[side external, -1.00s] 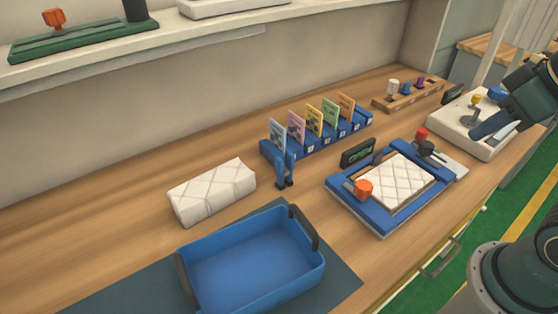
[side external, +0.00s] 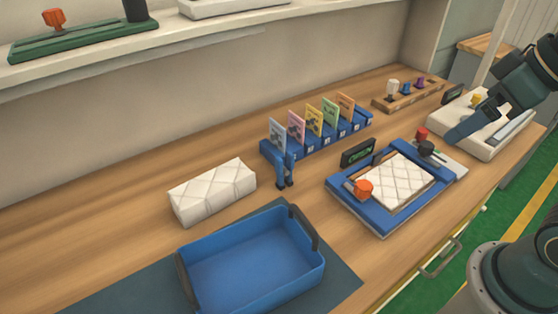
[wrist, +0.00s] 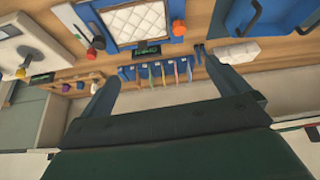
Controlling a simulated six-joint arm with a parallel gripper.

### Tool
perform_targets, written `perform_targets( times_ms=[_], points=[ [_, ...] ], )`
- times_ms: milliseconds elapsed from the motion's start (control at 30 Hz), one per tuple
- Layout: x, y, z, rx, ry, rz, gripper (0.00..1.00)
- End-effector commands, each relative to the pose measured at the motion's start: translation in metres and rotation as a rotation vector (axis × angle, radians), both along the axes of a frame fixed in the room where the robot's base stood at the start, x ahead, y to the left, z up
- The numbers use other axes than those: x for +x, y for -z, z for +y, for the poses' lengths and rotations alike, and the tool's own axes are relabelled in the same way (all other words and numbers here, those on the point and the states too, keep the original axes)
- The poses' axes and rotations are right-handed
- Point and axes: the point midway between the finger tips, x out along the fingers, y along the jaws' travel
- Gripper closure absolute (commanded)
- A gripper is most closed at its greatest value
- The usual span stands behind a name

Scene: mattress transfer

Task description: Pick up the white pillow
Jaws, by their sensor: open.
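The white pillow (side external: 213,191) is a white, seamed block lying on the wooden bench left of the middle, behind the blue tray, in the side external view. A pale block at the upper right of the wrist view (wrist: 238,52) looks like it. A flat white quilted pad (side external: 395,180) sits in a blue frame (side external: 372,215). My gripper (side external: 462,130) is at the right, over the white device and far from the pillow. Its two fingers are spread and empty in the wrist view (wrist: 160,72).
The blue tray (side external: 184,274) with dark handles stands in front of the pillow. A wooden knob holder (side external: 410,96) and the white device (side external: 490,145) are at the right. The bench left of the pillow is clear.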

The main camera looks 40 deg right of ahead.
Motion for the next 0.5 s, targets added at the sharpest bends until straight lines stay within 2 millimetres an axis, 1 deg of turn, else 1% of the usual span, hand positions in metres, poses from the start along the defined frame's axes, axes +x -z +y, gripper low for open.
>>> perform_targets(
  times_ms=[167, 300, 500],
  points=[
    [0.031, -0.015, 0.015, -0.013, -0.115, 0.021, 0.00],
    [0.061, -0.025, 0.030, -0.024, -0.225, 0.036, 0.00],
    [0.104, -0.034, 0.053, -0.039, -0.384, 0.055, 0.00]
  ],
)
